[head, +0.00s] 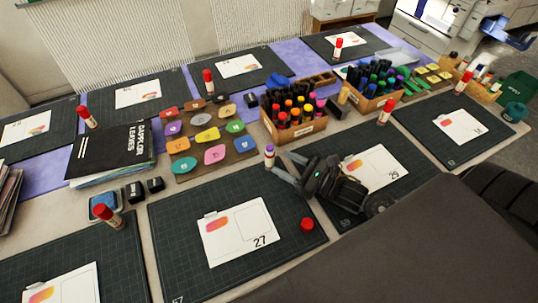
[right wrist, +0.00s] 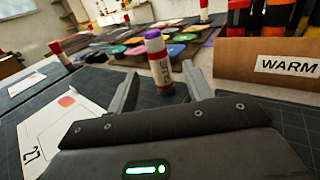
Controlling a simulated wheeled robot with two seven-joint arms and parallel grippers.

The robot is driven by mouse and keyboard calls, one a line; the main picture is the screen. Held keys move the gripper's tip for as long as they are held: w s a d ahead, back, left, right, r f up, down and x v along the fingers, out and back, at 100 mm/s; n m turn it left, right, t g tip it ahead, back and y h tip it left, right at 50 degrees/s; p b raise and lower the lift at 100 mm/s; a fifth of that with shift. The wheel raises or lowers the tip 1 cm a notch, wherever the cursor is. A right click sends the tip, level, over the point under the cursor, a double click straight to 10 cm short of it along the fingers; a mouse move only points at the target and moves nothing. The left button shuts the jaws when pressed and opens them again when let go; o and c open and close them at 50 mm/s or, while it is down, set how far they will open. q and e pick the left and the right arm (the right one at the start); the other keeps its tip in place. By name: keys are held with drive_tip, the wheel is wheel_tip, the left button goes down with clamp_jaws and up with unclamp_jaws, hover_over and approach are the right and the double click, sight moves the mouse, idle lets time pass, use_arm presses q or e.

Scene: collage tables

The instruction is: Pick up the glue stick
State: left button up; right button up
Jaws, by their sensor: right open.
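A glue stick (head: 269,158) with a purple cap and white-and-red body stands upright near the back right corner of the mat numbered 27. My right gripper (head: 281,163) reaches in low from the right in the head view, with its fingers open toward this stick. In the right wrist view the glue stick (right wrist: 157,62) appears between the open fingertips (right wrist: 160,84), apparently at or just beyond them. I cannot tell whether either finger touches it. Several red-capped glue sticks, such as one at the front left (head: 108,217), stand at other mats. My left gripper is not in view.
A marker box (head: 293,134), labelled WARM in the right wrist view (right wrist: 285,68), stands close behind the right gripper. A tray of colored discs (head: 185,169) lies behind the stick. A loose red cap (head: 307,224) lies on the mat (head: 185,262) beside the card (head: 238,248).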

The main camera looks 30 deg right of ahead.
sight(269, 156)
drive_tip(key=shift+w+a, duration=0.2)
drive_tip(key=shift+w, duration=0.15)
drive_tip(key=shift+w+a+r, duration=0.1)
drive_tip(key=shift+w+a, duration=0.1)
drive_tip(key=shift+w, duration=0.05)
drive_tip(key=p+x, duration=0.1)
drive_tip(key=x, duration=0.2)
drive_tip(key=shift+w+a+p, duration=0.15)
drive_tip(key=shift+w+p, duration=0.2)
drive_tip(key=shift+w+a, duration=0.25)
drive_tip(key=shift+w, duration=0.1)
drive_tip(key=c, duration=1)
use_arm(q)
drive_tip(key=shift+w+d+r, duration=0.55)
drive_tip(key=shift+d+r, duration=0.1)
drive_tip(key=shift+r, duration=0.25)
